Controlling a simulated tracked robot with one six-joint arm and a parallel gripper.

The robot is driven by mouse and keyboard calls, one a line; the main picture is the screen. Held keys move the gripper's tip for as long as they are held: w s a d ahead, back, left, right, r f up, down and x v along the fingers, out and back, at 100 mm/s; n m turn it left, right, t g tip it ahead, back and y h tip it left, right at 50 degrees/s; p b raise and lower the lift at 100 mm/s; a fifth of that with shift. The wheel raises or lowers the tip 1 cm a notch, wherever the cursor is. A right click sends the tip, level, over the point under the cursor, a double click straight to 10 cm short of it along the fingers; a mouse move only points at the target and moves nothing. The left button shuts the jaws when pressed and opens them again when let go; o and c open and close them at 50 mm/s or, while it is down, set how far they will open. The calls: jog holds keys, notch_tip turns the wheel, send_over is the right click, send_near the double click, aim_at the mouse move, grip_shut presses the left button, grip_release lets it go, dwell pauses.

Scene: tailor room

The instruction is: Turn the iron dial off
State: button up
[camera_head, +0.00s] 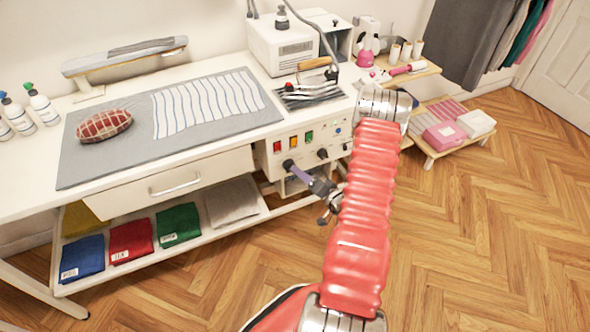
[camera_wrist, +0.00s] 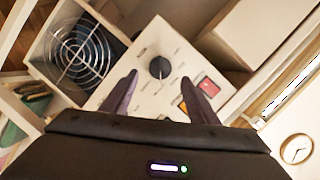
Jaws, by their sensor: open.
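The iron dial, a round dark knob (camera_wrist: 159,68), sits on a pale control panel (camera_wrist: 150,35) in the wrist view. My gripper (camera_wrist: 159,78) is open, with one dark purple finger on each side of the dial's line; the fingertips look apart from the knob. In the head view the panel (camera_head: 270,160) is on the table's front, and my gripper (camera_head: 290,166) reaches it from the front. A black knob (camera_head: 322,153) shows to the right of the gripper tip. The knob at the fingertips is mostly hidden there.
Red (camera_head: 277,146), orange (camera_head: 293,141) and green (camera_head: 309,136) buttons lie above the knobs. An iron (camera_head: 314,90) with a wooden handle rests above the panel. A drawer (camera_head: 175,182) is to the left. A fan grille (camera_wrist: 80,52) shows beside the panel.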

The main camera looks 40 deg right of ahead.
aim_at(290, 166)
jog(key=x, duration=0.5)
jog(key=shift+w+f, duration=0.1)
jog(key=shift+w, duration=0.15)
jog(key=c, duration=1)
jog(key=shift+s+d, duration=0.1)
jog(key=shift+d, duration=0.1)
jog(key=shift+c, duration=0.2)
jog(key=shift+a, duration=0.1)
